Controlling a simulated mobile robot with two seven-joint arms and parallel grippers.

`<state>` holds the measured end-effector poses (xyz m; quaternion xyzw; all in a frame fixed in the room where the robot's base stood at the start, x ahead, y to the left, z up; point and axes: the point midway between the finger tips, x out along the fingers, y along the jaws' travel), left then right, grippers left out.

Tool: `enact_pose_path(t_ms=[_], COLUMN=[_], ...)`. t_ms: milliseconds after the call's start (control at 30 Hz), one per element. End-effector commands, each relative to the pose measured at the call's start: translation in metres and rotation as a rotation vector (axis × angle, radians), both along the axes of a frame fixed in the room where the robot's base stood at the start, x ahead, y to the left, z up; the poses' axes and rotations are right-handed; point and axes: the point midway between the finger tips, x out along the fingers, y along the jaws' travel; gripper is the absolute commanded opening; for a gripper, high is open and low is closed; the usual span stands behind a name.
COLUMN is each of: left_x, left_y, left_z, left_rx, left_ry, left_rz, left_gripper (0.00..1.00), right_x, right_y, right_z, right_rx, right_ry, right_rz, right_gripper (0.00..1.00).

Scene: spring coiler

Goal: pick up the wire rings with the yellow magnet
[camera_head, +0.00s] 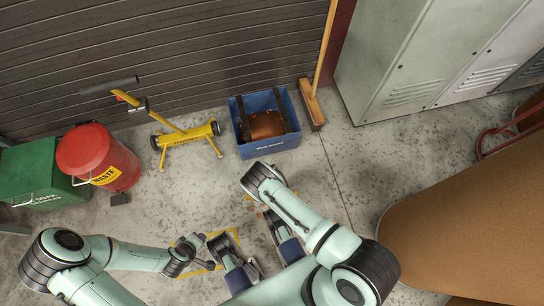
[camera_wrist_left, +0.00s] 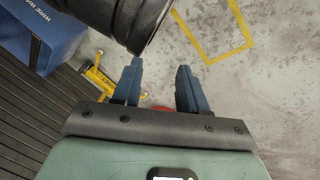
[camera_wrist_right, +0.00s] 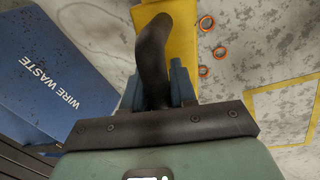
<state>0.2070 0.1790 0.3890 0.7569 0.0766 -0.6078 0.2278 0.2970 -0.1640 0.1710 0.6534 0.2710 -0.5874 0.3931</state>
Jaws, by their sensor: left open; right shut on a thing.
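My right gripper (camera_wrist_right: 155,82) is shut on the black curved handle (camera_wrist_right: 153,38) of the yellow magnet. The yellow magnet (camera_wrist_right: 184,42) shows beyond the handle in the right wrist view; its height above the floor cannot be told. Three copper-orange wire rings lie on the concrete to the right of the magnet, apart from it: an upper ring (camera_wrist_right: 207,22), a middle ring (camera_wrist_right: 219,52) and a lower ring (camera_wrist_right: 203,70). My left gripper (camera_wrist_left: 160,66) is open and empty.
A blue wire waste bin (camera_head: 241,138) holding a copper-coloured coil stands by the wall; it also shows in the right wrist view (camera_wrist_right: 50,85). A yellow wheeled tool (camera_head: 178,138), red waste can (camera_head: 100,155), broom (camera_head: 313,105) and lockers (camera_head: 400,60) stand around. A yellow rectangle (camera_wrist_left: 229,52) marks the floor.

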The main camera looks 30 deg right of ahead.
Motion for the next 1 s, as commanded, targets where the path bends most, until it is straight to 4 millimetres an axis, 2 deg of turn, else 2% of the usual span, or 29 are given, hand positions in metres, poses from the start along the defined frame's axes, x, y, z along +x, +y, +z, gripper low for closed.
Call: enact_pose_path(t_ms=[500, 1000], left_x=[-0.047, -0.097], left_y=[0.007, 0.013], left_z=[-0.043, -0.075], left_rx=[-0.008, -0.019], left_ry=[0.157, 0.324], left_rz=[0.009, 0.025], left_gripper=[0.43, 0.43], right_x=[0.001, 0.001], right_y=[-0.001, -0.001], right_z=[-0.033, -0.065], right_rx=[-0.001, -0.001], right_ry=[-0.001, -0.001], right_rz=[0.000, 0.000], right_gripper=[0.00, 0.00])
